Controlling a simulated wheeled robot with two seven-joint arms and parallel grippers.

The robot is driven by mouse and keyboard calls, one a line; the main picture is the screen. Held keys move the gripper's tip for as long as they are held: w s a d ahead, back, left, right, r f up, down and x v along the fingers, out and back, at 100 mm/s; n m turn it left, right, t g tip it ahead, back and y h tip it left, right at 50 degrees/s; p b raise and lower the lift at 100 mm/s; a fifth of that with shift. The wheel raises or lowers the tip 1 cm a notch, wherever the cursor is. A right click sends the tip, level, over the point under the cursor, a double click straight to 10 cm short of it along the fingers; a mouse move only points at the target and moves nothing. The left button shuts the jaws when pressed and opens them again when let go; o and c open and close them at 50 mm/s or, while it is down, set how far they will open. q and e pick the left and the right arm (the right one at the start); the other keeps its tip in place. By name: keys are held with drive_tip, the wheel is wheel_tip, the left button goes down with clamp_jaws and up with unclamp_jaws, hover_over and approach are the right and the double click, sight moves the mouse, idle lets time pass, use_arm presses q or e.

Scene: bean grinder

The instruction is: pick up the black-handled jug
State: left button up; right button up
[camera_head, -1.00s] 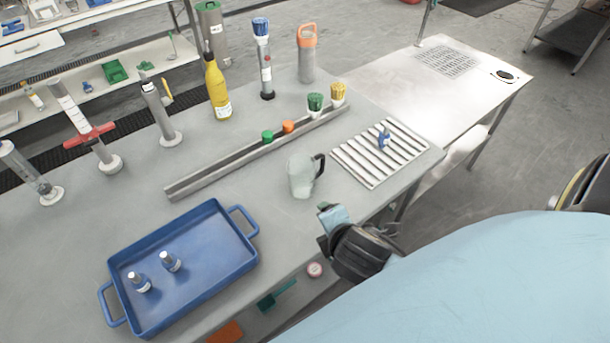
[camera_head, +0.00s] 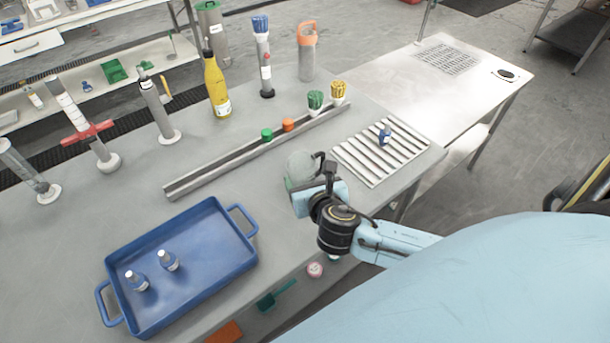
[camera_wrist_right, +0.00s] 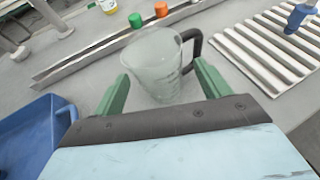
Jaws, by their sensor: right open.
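The black-handled jug (camera_head: 298,164) is clear and stands upright on the grey table, partly hidden behind my right gripper in the head view. In the right wrist view the jug (camera_wrist_right: 155,62) is between and just beyond the two green fingertips, with its black handle (camera_wrist_right: 192,48) to the right. My right gripper (camera_wrist_right: 160,92) is open and empty, its fingers spread to either side of the jug's lower part. It also shows in the head view (camera_head: 303,187) at the jug's near side. I cannot tell whether a finger touches the jug. My left gripper is not in view.
A blue tray (camera_head: 185,235) with two small bottles is at the left front. A slatted white rack (camera_head: 365,165) lies right of the jug, and a metal rail (camera_head: 220,165) runs behind it. A yellow bottle (camera_head: 216,88) and cylinders stand farther back.

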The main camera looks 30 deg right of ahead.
sight(299, 165)
drive_tip(key=b+x, duration=0.1)
drive_tip(key=x, duration=0.4)
drive_tip(key=shift+w+a+f, duration=0.1)
drive_tip(key=shift+w+f, duration=0.15)
drive_tip(key=shift+w, duration=0.05)
drive_tip(key=shift+c, duration=0.3)
drive_tip(key=c, duration=0.7)
